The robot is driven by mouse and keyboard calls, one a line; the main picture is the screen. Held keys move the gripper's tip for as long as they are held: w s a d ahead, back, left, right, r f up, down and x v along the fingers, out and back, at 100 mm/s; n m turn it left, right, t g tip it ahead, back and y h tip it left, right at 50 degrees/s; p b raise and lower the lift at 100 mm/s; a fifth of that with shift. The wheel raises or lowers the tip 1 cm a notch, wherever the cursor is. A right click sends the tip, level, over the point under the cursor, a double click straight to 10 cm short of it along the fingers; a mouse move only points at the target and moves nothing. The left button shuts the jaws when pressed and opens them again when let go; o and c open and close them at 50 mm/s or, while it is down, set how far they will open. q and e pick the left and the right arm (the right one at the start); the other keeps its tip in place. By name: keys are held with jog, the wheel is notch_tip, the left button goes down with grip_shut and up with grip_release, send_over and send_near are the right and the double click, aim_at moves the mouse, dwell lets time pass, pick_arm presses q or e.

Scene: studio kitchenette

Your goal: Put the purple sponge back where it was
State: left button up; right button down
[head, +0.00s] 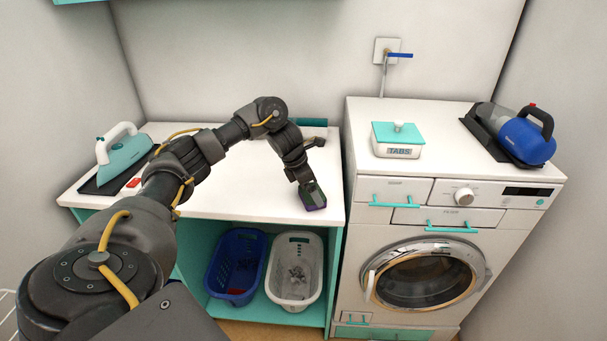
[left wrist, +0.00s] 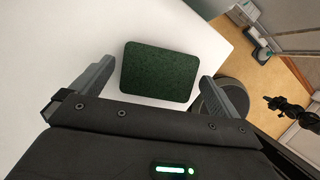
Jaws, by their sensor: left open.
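The purple sponge (head: 313,197) lies on the white countertop (head: 240,190) near its front right corner. Its dark green face is up, with a purple edge below. In the left wrist view the sponge (left wrist: 160,72) shows only its green face, between the fingers. My left gripper (head: 303,178) is at the sponge, pointing down from above. Its fingers stand open, one on each side, in the left wrist view (left wrist: 160,84). Whether they touch the sponge is unclear. A dark jointed shape at the right of that view may be my right arm; its jaws cannot be made out.
An iron (head: 122,158) stands at the counter's left. A blue basket (head: 236,264) and a white basket (head: 295,268) sit on the shelf below. The washing machine (head: 440,240), right of the counter, carries a TABS box (head: 397,140) and a blue appliance (head: 526,140). The counter's middle is clear.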

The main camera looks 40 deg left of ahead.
pick_arm(q)
jog(key=p+v, duration=0.2)
jog(key=v, duration=0.9)
